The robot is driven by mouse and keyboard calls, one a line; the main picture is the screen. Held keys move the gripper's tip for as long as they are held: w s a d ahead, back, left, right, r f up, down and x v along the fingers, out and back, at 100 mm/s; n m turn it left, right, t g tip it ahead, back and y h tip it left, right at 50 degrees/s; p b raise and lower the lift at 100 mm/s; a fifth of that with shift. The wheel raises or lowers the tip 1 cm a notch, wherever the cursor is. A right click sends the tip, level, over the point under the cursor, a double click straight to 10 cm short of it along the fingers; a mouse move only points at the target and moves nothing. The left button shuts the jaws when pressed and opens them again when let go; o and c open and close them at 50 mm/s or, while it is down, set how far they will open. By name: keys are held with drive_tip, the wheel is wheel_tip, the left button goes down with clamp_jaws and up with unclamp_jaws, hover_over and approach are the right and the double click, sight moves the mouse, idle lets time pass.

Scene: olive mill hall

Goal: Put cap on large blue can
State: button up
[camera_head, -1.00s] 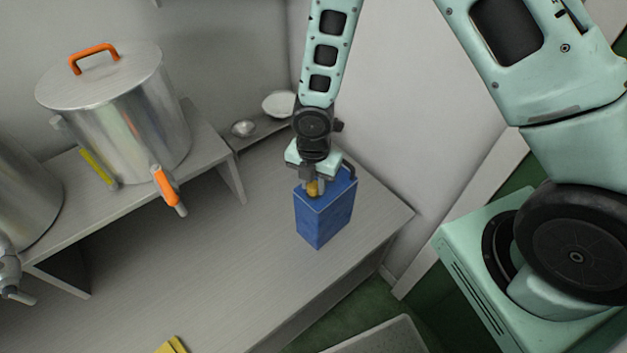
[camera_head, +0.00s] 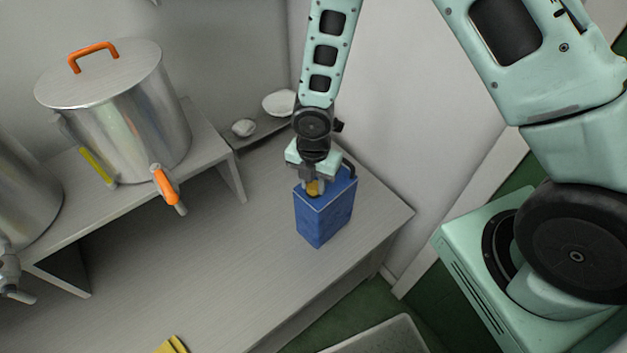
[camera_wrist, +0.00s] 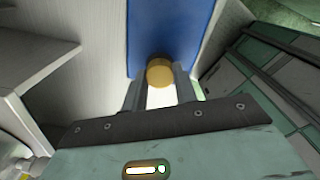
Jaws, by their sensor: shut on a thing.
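The large blue can (camera_head: 324,217) stands upright on the grey bench near its right end, and its blue top fills the upper middle of the wrist view (camera_wrist: 172,28). A small yellow cap (camera_head: 313,188) is at the can's top, on the side facing the camera. My gripper (camera_head: 312,184) points down over the can and is shut on the cap. In the wrist view the round cap (camera_wrist: 160,72) sits between the fingertips, against the can's top. The can's spout is hidden under the cap and fingers, so I cannot tell how well the cap is seated.
A steel pot (camera_head: 130,125) with an orange-handled lid and tap stands on a raised shelf (camera_head: 222,158) at the left. Small white bowls (camera_head: 280,103) lie behind. A yellow object (camera_head: 172,346) lies at the bench's front. The middle of the bench (camera_head: 200,265) is clear.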

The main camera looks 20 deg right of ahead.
drive_tip(key=o, duration=0.9)
drive_tip(key=shift+c, duration=1)
